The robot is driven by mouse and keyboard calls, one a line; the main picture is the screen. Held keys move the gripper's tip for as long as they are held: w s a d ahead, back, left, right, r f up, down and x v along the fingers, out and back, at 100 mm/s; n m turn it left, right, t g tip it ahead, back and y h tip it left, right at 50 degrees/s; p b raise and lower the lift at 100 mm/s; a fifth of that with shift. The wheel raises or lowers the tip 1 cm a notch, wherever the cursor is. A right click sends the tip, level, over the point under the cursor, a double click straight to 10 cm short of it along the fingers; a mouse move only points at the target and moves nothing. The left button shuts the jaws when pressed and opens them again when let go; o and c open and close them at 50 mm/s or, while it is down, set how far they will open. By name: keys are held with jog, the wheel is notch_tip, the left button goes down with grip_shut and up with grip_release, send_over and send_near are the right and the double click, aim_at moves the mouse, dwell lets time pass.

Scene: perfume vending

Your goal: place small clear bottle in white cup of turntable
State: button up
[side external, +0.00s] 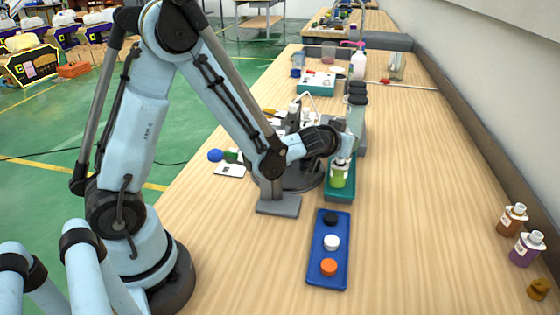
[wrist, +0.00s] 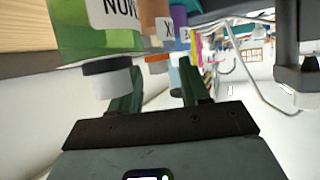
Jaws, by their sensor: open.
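My gripper (side external: 345,155) is open, low over the teal tray (side external: 340,193). In the wrist view its two dark green fingers stand apart (wrist: 159,76). A green bottle (side external: 338,178) with a white neck is right by the gripper; in the wrist view it looms large at the upper left (wrist: 95,32), upside down in the picture, with a label. A pale bluish piece shows between the fingers; I cannot tell if it is the small clear bottle. The dark turntable (side external: 305,180) is left of the tray, mostly behind my arm. I cannot make out its white cup.
A blue tray (side external: 318,272) holds black, white and orange caps in front. Brown (side external: 511,220) and purple (side external: 526,249) bottles stand at the right edge. Dark-topped dispensers (side external: 356,93) rise behind the gripper. Bare table lies right of the trays.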

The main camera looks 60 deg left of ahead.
jog(key=v, duration=1.1)
jog(key=shift+s+d, duration=0.2)
jog(key=shift+s, duration=0.1)
jog(key=o, duration=0.5)
jog(key=shift+s+r, duration=0.15)
jog(key=shift+o, duration=0.2)
